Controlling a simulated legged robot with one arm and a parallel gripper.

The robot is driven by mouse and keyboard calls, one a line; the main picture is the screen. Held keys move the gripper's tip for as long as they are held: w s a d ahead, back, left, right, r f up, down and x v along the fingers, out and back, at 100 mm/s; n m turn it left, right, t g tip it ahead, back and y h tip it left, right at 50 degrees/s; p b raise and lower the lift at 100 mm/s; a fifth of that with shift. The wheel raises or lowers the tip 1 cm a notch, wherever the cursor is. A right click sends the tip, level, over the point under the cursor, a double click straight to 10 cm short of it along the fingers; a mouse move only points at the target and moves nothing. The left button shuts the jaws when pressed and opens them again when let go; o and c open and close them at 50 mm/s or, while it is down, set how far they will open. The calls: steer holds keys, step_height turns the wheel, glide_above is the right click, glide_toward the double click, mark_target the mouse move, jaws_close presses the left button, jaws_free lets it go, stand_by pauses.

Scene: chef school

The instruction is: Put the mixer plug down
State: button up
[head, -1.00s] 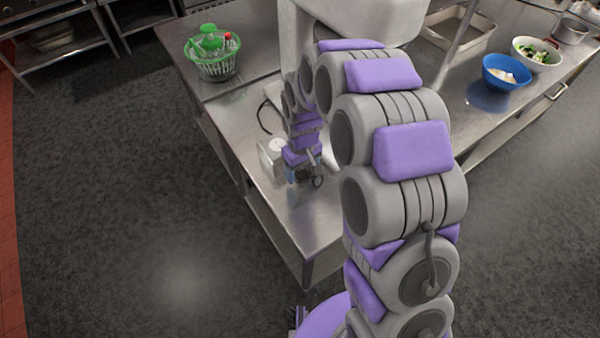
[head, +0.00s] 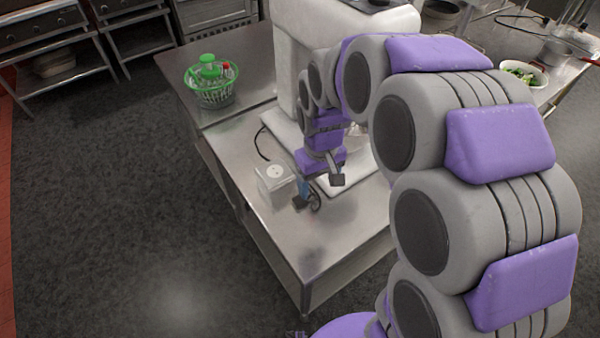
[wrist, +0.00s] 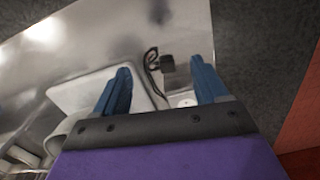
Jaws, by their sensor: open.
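Whether a finger touches the plug cannot be told. The white mixer (head: 290,50) stands behind, partly hidden by my arm.
The steel counter (head: 235,150) has free room at its front corner. A green-lidded salad spinner (head: 212,85) stands at its back left. A white bowl of greens (head: 525,73) stands at the far right. Dark floor lies left of the counter.

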steer(key=s+d+r+m, duration=0.1)
steer(key=s+d, duration=0.2)
steer(key=s, duration=0.5)
steer(key=s+d+r+m+g, duration=0.1)
steer(key=s+d+r+m, duration=0.1)
steer(key=s, duration=0.7)
steer(key=s+d+r+m, duration=0.2)
steer(key=s+d, duration=0.2)
steer(key=s, duration=0.4)
steer(key=shift+s+d, duration=0.25)
steer(key=shift+s, duration=0.1)
